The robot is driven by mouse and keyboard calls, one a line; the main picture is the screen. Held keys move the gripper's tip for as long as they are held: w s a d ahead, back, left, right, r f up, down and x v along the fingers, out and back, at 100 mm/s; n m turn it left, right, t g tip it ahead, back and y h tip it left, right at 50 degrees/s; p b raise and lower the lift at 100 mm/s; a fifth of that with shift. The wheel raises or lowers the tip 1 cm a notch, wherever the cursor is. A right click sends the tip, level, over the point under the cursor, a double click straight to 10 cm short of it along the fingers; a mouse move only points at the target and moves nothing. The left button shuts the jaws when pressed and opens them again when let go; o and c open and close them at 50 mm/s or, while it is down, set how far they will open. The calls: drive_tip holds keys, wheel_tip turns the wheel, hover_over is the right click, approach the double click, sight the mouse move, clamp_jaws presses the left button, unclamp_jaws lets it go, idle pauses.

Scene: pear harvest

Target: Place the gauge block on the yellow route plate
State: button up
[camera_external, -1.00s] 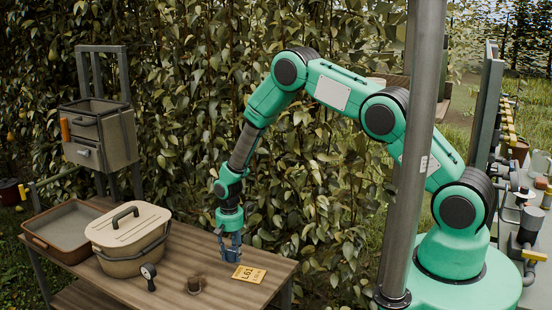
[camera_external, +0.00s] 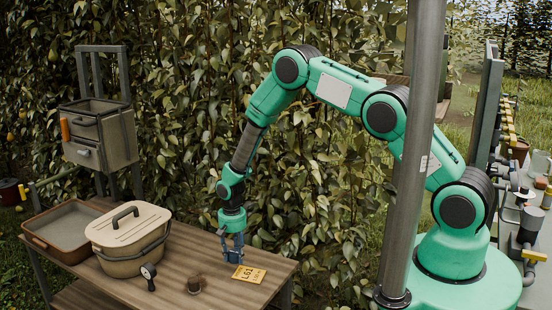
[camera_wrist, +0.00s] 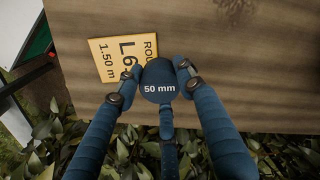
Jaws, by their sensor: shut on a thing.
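The yellow route plate (camera_external: 249,273) lies flat on the wooden table near its right end. In the wrist view the plate (camera_wrist: 108,52) shows partly covered text, "L6" and "1.50 m". My gripper (camera_external: 233,256) points down just behind and left of the plate in the external view. In the wrist view my gripper (camera_wrist: 159,82) is shut on the gauge block (camera_wrist: 158,88), a dark blue round-topped piece marked "50 mm". The block overlaps the plate's lower right corner in that view. Its underside is hidden, so I cannot tell whether it touches anything.
A lidded beige tub (camera_external: 125,263) and a brown tray (camera_external: 61,259) stand on the table's left part. The table (camera_external: 200,252) is bare behind these.

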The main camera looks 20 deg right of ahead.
drive_tip(key=s+d+m+b, duration=0.2)
drive_tip(key=s+d, duration=1.1)
drive_tip(key=s, duration=0.4)
drive_tip(key=shift+d+r+b, duration=0.35)
drive_tip(key=shift+d+b, duration=0.05)
drive_tip(key=b, duration=0.3)
hover_over(249, 274)
drive_tip(key=shift+s+f, duration=0.15)
drive_tip(key=shift+f, duration=0.6)
drive_tip(key=shift+f+b, duration=0.5)
drive_tip(key=shift+f, duration=1.25)
drive_tip(key=shift+f, duration=0.15)
drive_tip(key=o, duration=1.2)
